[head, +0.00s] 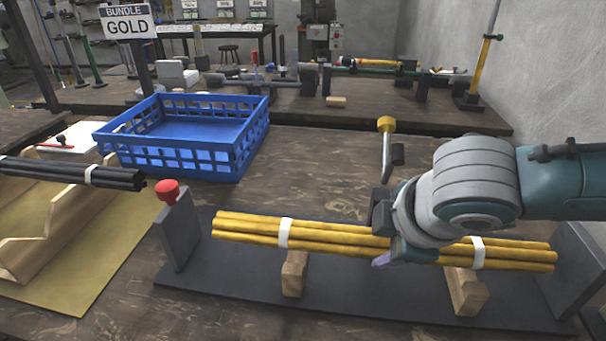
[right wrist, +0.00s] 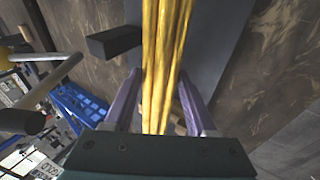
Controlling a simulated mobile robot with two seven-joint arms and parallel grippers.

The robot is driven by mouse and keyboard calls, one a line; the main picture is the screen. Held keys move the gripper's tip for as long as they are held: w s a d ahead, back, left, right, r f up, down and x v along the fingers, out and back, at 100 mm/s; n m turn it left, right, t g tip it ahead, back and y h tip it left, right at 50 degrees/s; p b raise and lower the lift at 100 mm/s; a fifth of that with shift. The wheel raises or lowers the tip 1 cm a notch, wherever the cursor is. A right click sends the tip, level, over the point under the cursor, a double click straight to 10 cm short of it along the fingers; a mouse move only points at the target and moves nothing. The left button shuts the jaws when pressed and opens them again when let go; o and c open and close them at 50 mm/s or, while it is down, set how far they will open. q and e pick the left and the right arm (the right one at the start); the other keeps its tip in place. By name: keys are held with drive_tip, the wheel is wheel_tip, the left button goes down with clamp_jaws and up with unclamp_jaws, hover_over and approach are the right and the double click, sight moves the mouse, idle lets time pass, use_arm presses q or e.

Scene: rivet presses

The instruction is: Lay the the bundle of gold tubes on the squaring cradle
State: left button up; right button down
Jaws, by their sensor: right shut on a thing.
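The bundle of gold tubes (head: 330,234) lies lengthwise over the squaring cradle, a dark base plate (head: 380,303) with two wooden blocks and upright end plates. White bands wrap the bundle near both ends. My right gripper (head: 386,252) is shut around its middle; the right wrist view shows the tubes (right wrist: 160,60) between the purple fingers. The bundle is roughly level above the left block (head: 294,275) and the right block (head: 466,292), between the end plates. I cannot tell whether it touches the blocks. My left gripper is out of view.
A blue crate (head: 183,165) stands behind, near a "BUNDLE GOLD" sign (head: 127,22). A yellow-ended lever (head: 387,145) rises behind the cradle. A black tube bundle (head: 70,172) rests on a wooden stand at left.

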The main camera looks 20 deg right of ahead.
drive_tip(key=shift+w+f+b, duration=0.1)
drive_tip(key=shift+f+b, duration=0.2)
drive_tip(key=shift+f, duration=0.25)
drive_tip(key=shift+c, duration=1.5)
unclamp_jaws()
drive_tip(key=shift+o, duration=0.7)
drive_tip(key=shift+f, duration=0.1)
drive_tip(key=p+v, duration=0.3)
drive_tip(key=v, duration=0.7)
